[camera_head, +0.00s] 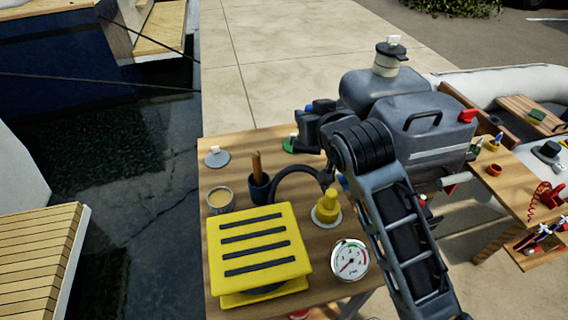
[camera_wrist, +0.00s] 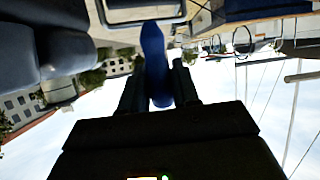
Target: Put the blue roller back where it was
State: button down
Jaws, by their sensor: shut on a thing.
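The blue roller (camera_wrist: 153,50) is a smooth, rounded blue piece in the wrist view. It stands between the two dark fingers of my gripper (camera_wrist: 157,82), which is shut on it. In the head view my gripper (camera_head: 313,120) is above the back part of the wooden table (camera_head: 215,180), left of the large grey container. A small patch of blue shows there, but I cannot tell how much of the roller it is. My own arm crosses in front and hides part of the table's right side.
A large grey container (camera_head: 425,115) stands close to my arm. The table carries a yellow slatted box (camera_head: 260,238), a cream-filled tin (camera_head: 220,200), a dark cup (camera_head: 259,188), a yellow fitting (camera_head: 327,207), a gauge (camera_head: 350,260) and a grey disc (camera_head: 216,158). Water lies left.

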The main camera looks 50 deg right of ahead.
aim_at(308, 153)
jog(key=f, duration=0.6)
jog(key=shift+w, duration=0.2)
jog(key=shift+f, duration=1.95)
jog(key=shift+f, duration=0.2)
jog(key=c, duration=0.8)
grip_release()
jog(key=shift+r, duration=0.1)
